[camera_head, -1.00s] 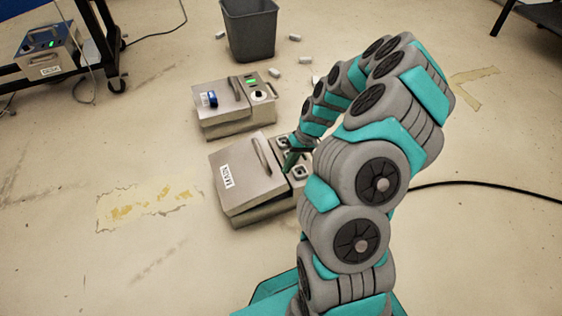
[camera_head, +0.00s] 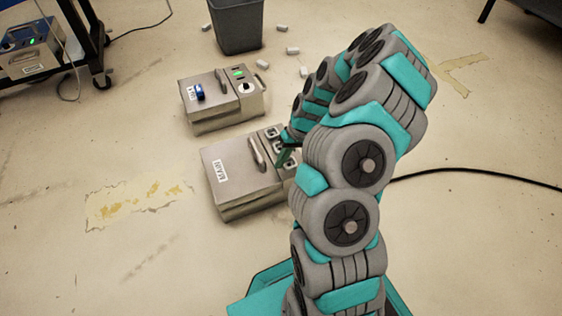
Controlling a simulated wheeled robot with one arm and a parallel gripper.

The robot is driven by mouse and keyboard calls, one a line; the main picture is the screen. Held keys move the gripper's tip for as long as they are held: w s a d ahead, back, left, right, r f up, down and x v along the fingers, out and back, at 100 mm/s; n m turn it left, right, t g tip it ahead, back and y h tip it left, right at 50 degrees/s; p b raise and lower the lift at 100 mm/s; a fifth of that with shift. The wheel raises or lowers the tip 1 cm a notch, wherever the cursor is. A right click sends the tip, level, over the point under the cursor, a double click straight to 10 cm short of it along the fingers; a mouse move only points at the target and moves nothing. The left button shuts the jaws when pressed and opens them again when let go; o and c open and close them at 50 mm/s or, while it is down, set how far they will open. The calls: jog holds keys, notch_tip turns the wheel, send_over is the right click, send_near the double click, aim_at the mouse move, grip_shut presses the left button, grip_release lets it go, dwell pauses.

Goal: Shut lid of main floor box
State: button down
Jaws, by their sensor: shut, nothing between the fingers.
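The main floor box (camera_head: 237,172) is a grey metal box on the floor in the middle of the view, with a white label that seems to read MAIN. Its lid, with a bar handle (camera_head: 257,153), looks down and about level on the body. A panel with several dark-and-light fittings (camera_head: 273,133) runs along its right side. My gripper (camera_head: 284,157) is shut and empty, with its green fingers at the right edge of the lid, beside the handle. Whether they touch the box I cannot tell. My arm hides the box's right end.
A second grey box (camera_head: 226,109) with a blue roll and a green light stands just behind. A dark bin (camera_head: 237,27) and several small pale cylinders (camera_head: 262,64) are further back. A wheeled rack stands at the upper left. A black cable (camera_head: 480,173) lies right.

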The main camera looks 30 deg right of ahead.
jog(key=r, duration=0.1)
jog(key=r+p, duration=0.1)
jog(key=r, duration=0.2)
jog(key=shift+d+r, duration=0.15)
jog(key=shift+d, duration=0.15)
jog(key=d+r, duration=0.3)
jog(key=d, duration=0.5)
jog(key=shift+s+d+p, duration=0.15)
jog(key=shift+d+p, duration=0.25)
jog(key=s+a+r+n+g+h+p, duration=0.1)
jog(key=s+a+r+p, duration=0.25)
jog(key=a+r, duration=0.65)
jog(key=s+a+r+n+p, duration=0.2)
jog(key=s+a+r, duration=0.2)
jog(key=a+r, duration=0.6)
jog(key=s+r+m+h+p, duration=0.1)
jog(key=s+r+p, duration=0.1)
jog(key=s+r, duration=0.2)
jog(key=s+r+h+p, duration=0.1)
jog(key=s+r, duration=0.3)
jog(key=s, duration=0.7)
jog(key=s+r+m+g+h+p, duration=0.1)
jog(key=s+r, duration=0.3)
jog(key=s, duration=0.4)
jog(key=shift+s+a+r+m+h+p, duration=0.2)
jog(key=shift+m+h+p, duration=0.15)
jog(key=shift+p, duration=0.45)
jog(key=c, duration=1.6)
grip_release()
